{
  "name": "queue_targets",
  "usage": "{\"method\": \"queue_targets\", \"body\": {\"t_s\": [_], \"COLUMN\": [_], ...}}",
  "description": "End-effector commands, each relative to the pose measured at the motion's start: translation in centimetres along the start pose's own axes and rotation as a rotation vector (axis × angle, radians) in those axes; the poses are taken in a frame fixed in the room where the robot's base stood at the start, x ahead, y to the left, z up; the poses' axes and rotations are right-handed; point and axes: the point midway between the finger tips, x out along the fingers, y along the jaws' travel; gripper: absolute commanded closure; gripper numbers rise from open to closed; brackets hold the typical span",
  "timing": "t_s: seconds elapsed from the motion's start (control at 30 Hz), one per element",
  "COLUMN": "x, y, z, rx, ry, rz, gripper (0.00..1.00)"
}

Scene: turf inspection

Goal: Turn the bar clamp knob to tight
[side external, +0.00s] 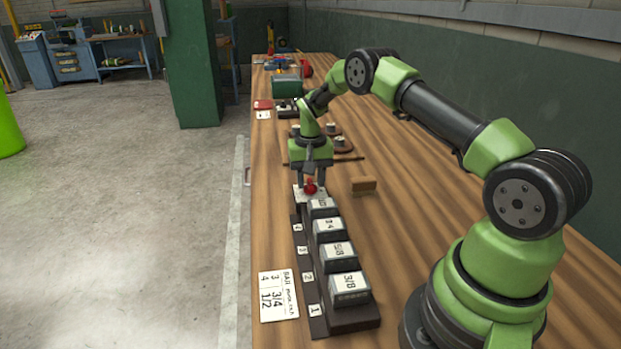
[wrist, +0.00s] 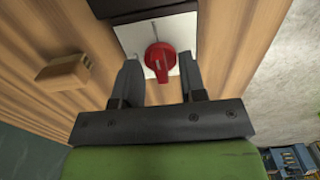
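The red knob (side external: 310,188) sits on a small white plate (side external: 299,194) at the far end of the dark block rack. In the wrist view the knob (wrist: 159,60) shows a raised grip pointing mostly toward my gripper's body, on the white plate (wrist: 132,38) with a thin dark mark. I cannot read any label for tight. My gripper (side external: 311,179) points down over the knob. In the wrist view my gripper (wrist: 160,62) is open, one finger on each side of the knob, with visible gaps between fingers and knob.
The dark rack (side external: 352,320) holds several grey labelled blocks, close to the knob. A written card (side external: 278,296) lies beside it. A small wooden block (side external: 363,185) stands to the right of the knob, with bare table around it. A green box (side external: 286,86) is farther back.

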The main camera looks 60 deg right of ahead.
Motion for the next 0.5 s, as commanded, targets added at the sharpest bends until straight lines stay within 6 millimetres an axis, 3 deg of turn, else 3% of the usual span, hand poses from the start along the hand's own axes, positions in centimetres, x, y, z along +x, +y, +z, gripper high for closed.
{"method": "queue_targets", "body": {"t_s": [0.17,0.5], "x": [-1.1,-7.6], "y": [-0.1,0.0], "z": [-0.1,-0.1], "rx": [-0.001,0.0], "ry": [0.004,0.005], "rz": [-0.002,-0.001], "gripper": [0.62,0.62]}}
